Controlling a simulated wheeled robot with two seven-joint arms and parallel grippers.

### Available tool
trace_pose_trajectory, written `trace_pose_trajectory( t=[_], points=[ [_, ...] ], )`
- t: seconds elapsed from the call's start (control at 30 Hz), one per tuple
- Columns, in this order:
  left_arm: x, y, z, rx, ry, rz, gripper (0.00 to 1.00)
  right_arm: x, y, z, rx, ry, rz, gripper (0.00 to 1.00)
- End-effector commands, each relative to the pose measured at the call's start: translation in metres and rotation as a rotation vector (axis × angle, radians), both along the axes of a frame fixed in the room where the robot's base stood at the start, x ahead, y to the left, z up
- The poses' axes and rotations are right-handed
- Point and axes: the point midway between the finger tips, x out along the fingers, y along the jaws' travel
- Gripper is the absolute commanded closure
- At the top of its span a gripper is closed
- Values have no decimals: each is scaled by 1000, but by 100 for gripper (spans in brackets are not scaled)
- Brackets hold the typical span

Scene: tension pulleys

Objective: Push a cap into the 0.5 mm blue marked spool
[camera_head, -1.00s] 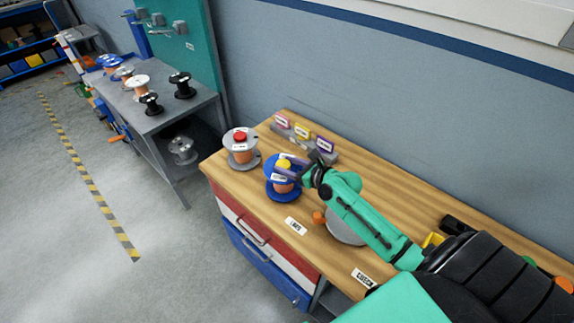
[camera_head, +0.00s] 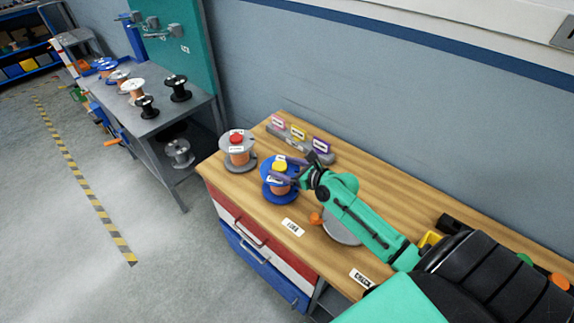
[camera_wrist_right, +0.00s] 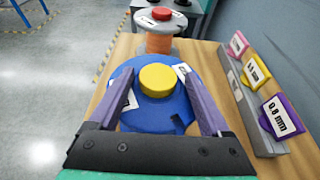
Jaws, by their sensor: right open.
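The blue spool (camera_head: 281,197) stands upright on the wooden bench, wound with copper-coloured wire. A yellow cap (camera_head: 280,165) sits at the middle of its top flange; it also shows in the right wrist view (camera_wrist_right: 159,80). How deep the cap sits in the hub I cannot tell. My right gripper (camera_head: 285,169) is open over the spool's top. Its two purple fingers stand either side of the cap, with gaps to it in the right wrist view. The spool's marking is not readable. My left gripper is not in view.
A grey spool with a red cap (camera_head: 236,139) stands just left of the blue spool. A label rack (camera_head: 316,155) with pink, yellow and purple tags lies behind. A grey disc (camera_head: 341,231) lies under my right arm. Several spools stand on the grey table (camera_head: 180,112).

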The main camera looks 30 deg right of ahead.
Motion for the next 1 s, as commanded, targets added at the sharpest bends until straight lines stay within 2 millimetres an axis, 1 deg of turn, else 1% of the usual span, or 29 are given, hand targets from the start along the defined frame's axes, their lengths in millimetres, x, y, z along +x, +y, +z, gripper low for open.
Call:
trace_pose_trajectory(
  t=[0.03,0.17,0.37,0.6,0.7,0.83,1.0],
  points=[
    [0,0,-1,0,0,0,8,-6,3,-10,1,24,9,8],
    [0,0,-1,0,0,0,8,-16,-1,-6,2,23,7,8],
    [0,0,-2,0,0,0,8,-49,-15,9,1,16,4,8],
    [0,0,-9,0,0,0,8,-102,-34,32,1,8,1,8],
    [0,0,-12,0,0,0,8,-119,-41,40,2,4,-1,8],
    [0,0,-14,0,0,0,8,-130,-45,47,0,-1,0,8],
    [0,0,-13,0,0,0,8,-132,-46,50,1,-3,0,8]
  ],
)
